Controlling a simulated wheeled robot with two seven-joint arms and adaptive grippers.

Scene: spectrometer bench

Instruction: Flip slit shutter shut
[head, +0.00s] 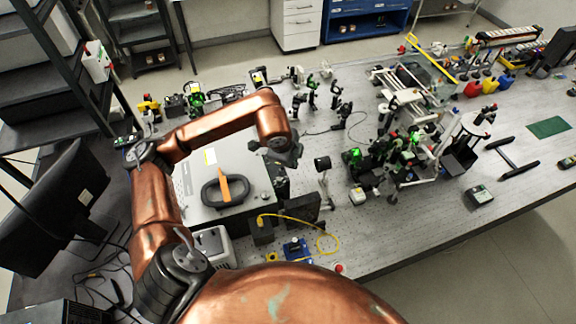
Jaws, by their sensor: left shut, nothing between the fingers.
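A large light-grey box (255,188), perhaps the spectrometer, stands on the bench below my left forearm. A black ring-shaped part with an orange bar (226,188) lies on its top. I cannot make out the slit shutter or whether it is open; dark parts (283,190) stand at the box's right side, close to my gripper. My left gripper (287,158) is shut and empty, pointing down above the box's right end. The wrist partly hides it, and I cannot tell if it touches anything. My right gripper is not in view.
Optics mounts (385,150) crowd the bench to the right. A dark upright panel (301,208), a yellow cable (328,242) and a blue mount (296,250) lie in front. A monitor (60,205) stands at left. The perforated bench (430,215) is clearer at front right.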

